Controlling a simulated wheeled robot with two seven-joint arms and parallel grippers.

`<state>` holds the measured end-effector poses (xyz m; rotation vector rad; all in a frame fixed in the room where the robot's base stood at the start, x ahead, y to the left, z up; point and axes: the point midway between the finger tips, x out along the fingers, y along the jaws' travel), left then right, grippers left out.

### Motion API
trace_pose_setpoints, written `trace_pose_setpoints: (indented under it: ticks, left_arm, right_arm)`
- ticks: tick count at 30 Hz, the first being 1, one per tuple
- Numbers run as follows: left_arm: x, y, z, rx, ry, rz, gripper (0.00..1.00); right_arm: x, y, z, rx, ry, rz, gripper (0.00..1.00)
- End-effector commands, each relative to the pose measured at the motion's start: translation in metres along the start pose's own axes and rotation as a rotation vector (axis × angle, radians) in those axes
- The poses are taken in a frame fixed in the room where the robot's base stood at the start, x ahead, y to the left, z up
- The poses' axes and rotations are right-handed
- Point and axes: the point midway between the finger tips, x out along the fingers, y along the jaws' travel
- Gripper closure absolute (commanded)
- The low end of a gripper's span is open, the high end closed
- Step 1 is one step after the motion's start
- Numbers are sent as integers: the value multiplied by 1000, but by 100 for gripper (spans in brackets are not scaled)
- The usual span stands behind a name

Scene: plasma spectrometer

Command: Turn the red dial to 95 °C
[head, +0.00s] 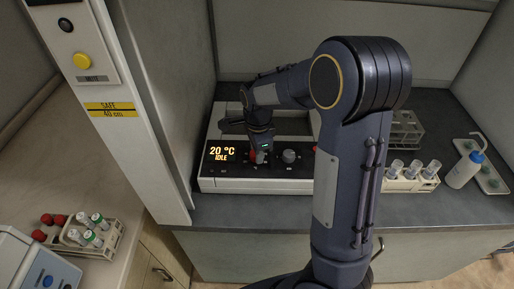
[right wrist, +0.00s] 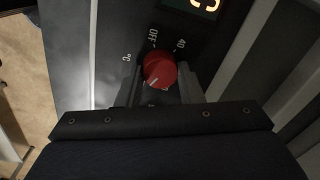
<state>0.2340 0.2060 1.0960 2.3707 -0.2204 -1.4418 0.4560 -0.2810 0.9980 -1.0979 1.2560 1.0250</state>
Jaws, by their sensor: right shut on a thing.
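The red dial (right wrist: 158,68) shows in the right wrist view on a dark panel, with the marks "OFF" and "40" beside it and a white pointer line on its face. My right gripper (right wrist: 160,88) is shut on the dial, a finger on each side. In the head view the right gripper (head: 260,152) reaches down to the instrument's (head: 285,184) front panel and hides most of the dial. The display (head: 222,153) reads "20 °C IDLE". My left gripper is not in view.
A grey knob (head: 290,156) sits right of the dial. A rack with sample cups (head: 412,172) and a wash bottle (head: 466,168) stand to the right. A white post (head: 135,120) with a yellow button rises at left. A tube rack (head: 88,236) stands on the left bench.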

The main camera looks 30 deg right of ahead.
Motion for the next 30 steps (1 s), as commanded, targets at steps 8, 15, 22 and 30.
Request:
trace_pose_setpoints:
  ticks: [8,15,22,30]
  left_arm:
    - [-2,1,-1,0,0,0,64]
    - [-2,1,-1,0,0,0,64]
    - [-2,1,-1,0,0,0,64]
    - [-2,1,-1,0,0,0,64]
  right_arm:
    - [-1,-1,0,47,2,-5,89]
    - [-1,-1,0,51,2,-5,89]
    - [-1,-1,0,50,2,-4,54]
    - [0,0,0,48,2,-1,45]
